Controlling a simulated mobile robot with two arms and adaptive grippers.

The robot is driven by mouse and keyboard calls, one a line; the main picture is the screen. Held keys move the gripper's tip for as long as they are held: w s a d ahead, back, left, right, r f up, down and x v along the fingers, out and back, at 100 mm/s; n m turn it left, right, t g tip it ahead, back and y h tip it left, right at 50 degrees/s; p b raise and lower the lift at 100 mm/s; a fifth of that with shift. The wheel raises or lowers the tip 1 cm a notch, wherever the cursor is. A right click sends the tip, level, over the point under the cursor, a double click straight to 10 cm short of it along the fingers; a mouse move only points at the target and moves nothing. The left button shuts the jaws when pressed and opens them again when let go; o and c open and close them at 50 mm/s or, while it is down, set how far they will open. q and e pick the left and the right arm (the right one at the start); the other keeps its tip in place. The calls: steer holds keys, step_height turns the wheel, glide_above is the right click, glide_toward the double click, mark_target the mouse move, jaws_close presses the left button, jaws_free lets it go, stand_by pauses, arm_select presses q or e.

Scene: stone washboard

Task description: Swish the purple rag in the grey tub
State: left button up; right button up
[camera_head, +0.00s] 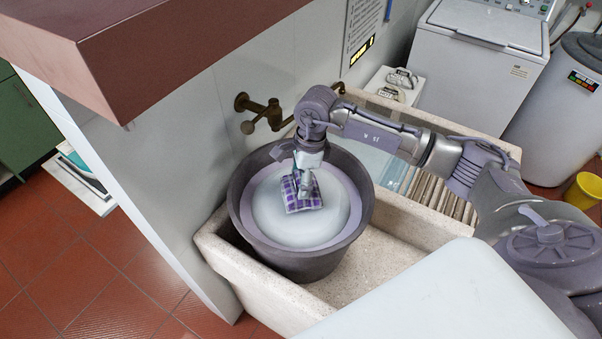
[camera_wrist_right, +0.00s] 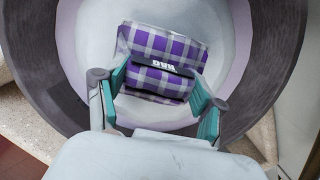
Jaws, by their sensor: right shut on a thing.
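The purple and white checked rag (camera_head: 300,195) is inside the grey tub (camera_head: 240,207), over its pale, whitish contents. My right gripper (camera_head: 307,177) reaches down into the tub from above and is shut on the rag. In the right wrist view the rag (camera_wrist_right: 165,62) lies between the teal-padded fingers of my right gripper (camera_wrist_right: 160,92), with the tub's dark rim (camera_wrist_right: 278,45) around it. Whether the rag touches the contents is hard to tell. My left gripper is not in view.
The tub stands in a stone sink (camera_head: 385,250) with a ribbed washboard (camera_head: 440,195) at the right. A brass tap (camera_head: 262,112) is on the wall behind. A washing machine (camera_head: 475,60) and a yellow bucket (camera_head: 583,190) stand further right. A reddish ledge (camera_head: 150,40) overhangs at upper left.

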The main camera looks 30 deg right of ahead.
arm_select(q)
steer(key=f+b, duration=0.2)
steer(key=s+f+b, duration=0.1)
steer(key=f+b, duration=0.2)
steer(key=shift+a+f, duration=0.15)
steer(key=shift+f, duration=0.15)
arm_select(e)
step_height(320, 180, down, 9)
steer(key=shift+s+a, duration=0.15)
